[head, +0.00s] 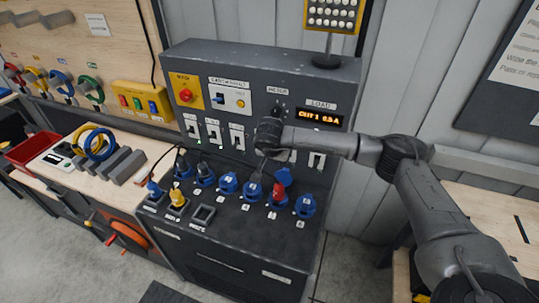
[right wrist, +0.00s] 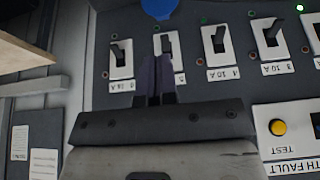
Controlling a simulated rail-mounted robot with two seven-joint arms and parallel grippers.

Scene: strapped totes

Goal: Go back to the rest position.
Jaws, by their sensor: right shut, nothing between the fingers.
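My right arm comes in from the right in the head view. Its gripper (head: 268,133) is in front of the upright face of the dark grey panel (head: 345,75), at the row of breaker switches. In the right wrist view the two dark fingers (right wrist: 156,80) are together with nothing between them. They overlap one white-plated switch (right wrist: 179,50), partly hiding it; I cannot tell whether they touch it. Another switch (right wrist: 122,58) shows to the left of the fingers, and a third (right wrist: 218,45) to the right. My left gripper is in neither view.
Blue, red and yellow plugs, such as this blue one (head: 228,183), stand on the panel's sloping lower part. A lamp board (head: 333,16) rises above the panel. A wooden bench (head: 85,185) with a red bin (head: 32,150) and coiled cables is at left.

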